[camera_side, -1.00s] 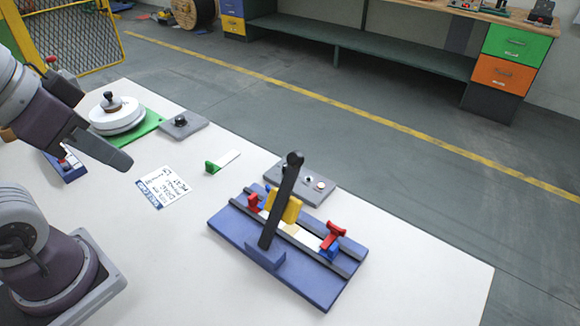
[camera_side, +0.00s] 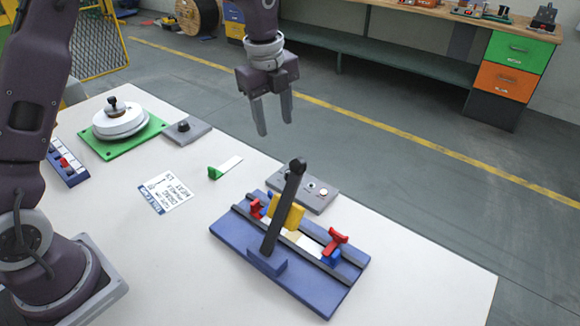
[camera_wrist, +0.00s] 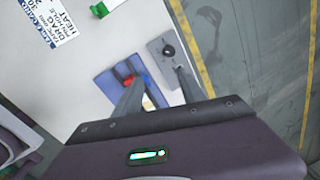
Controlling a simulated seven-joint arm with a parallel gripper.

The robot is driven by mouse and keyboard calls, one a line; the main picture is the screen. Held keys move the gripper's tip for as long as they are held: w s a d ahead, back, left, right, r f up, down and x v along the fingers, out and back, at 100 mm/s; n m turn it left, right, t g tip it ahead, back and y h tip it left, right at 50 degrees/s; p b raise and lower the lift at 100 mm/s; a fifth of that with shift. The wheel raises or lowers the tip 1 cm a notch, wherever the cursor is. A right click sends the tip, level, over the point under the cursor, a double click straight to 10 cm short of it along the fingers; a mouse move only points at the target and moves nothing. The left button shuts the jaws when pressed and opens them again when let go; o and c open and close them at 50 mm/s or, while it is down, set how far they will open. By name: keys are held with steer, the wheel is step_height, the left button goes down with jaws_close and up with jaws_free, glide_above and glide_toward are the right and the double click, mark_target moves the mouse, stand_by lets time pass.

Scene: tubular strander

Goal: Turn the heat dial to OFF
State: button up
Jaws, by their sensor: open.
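Two grey plates bear dark round controls, and I cannot read which is the heat dial. One plate (camera_side: 199,133) carries a black knob (camera_side: 183,126) beside the green base. The other plate (camera_side: 329,204), behind the blue fixture, carries small round controls; in the wrist view a dark knob (camera_wrist: 169,50) shows on it. No dial marking is readable. My gripper (camera_side: 275,130) is open and empty, high above the table's far edge. In the wrist view its fingers (camera_wrist: 158,82) hang over the blue fixture and the lower part of that plate, touching nothing visible.
The blue fixture (camera_side: 234,237) has a tall dark lever (camera_side: 283,215) and red handles. A white round device (camera_side: 118,122) sits on the green base (camera_side: 95,145). The front right table is clear.

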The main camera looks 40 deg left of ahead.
steer(key=w+f+m, duration=0.1)
steer(key=f, duration=0.2)
steer(key=w+f+m, duration=0.2)
steer(key=f, duration=0.1)
steer(key=w+f+m+g, duration=0.1)
steer(key=w+f+m, duration=0.1)
steer(key=f, duration=0.1)
steer(key=shift+a+f, duration=0.1)
steer(key=shift+f, duration=0.3)
step_height(320, 180, down, 7)
steer(key=shift+w+f, duration=0.1)
steer(key=shift+w, duration=0.05)
jaws_close()
